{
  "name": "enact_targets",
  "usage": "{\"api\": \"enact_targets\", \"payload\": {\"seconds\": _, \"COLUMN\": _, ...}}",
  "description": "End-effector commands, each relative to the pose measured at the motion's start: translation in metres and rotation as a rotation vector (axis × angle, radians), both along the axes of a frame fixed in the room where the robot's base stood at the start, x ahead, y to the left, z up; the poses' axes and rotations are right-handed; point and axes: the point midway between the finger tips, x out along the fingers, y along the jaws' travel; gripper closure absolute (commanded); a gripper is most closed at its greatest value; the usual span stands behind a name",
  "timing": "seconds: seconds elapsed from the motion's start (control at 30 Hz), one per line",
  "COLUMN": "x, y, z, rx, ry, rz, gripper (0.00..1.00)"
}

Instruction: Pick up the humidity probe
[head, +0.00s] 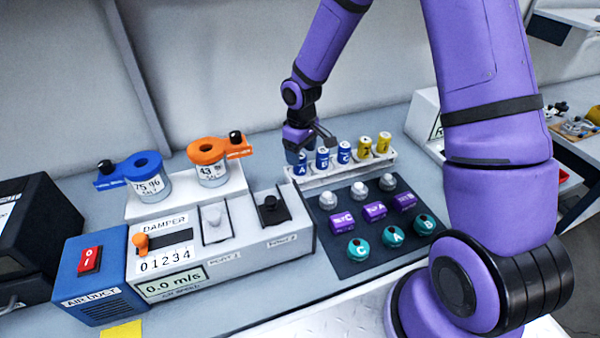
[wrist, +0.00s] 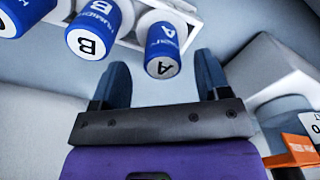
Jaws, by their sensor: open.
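Several blue probes with white lettered tops stand in a white rack (head: 330,176) at the back of the bench: A (head: 300,169), B (head: 322,158) and C (head: 344,152). In the wrist view, probe A (wrist: 165,48) and probe B (wrist: 87,38) show, with small white print on their sides that looks like a humidity label. My gripper (head: 311,140) is above the rack's left end, close to probe A. In the wrist view my gripper (wrist: 160,78) is open and nothing is held. Probe A appears just beyond the gap between the fingers.
Two yellow probes (head: 374,145) share the rack's right end. In front lies a dark mat (head: 345,255) with grey, purple and teal parts. To the left are blue (head: 148,183) and orange (head: 211,173) lidded jars on a white stand, and a damper box (head: 165,242).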

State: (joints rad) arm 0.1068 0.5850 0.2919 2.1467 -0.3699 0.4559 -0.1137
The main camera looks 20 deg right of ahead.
Motion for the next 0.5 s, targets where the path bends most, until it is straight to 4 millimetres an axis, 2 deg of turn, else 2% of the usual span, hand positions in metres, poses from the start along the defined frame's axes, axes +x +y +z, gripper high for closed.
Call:
{"api": "enact_targets", "payload": {"seconds": 0.3, "x": 0.001, "y": 0.003, "z": -0.041, "rx": 0.000, "ry": 0.004, "rz": 0.000, "gripper": 0.31}}
{"api": "enact_targets", "payload": {"seconds": 0.5, "x": 0.002, "y": 0.003, "z": -0.047, "rx": 0.000, "ry": 0.000, "rz": 0.001, "gripper": 0.31}}
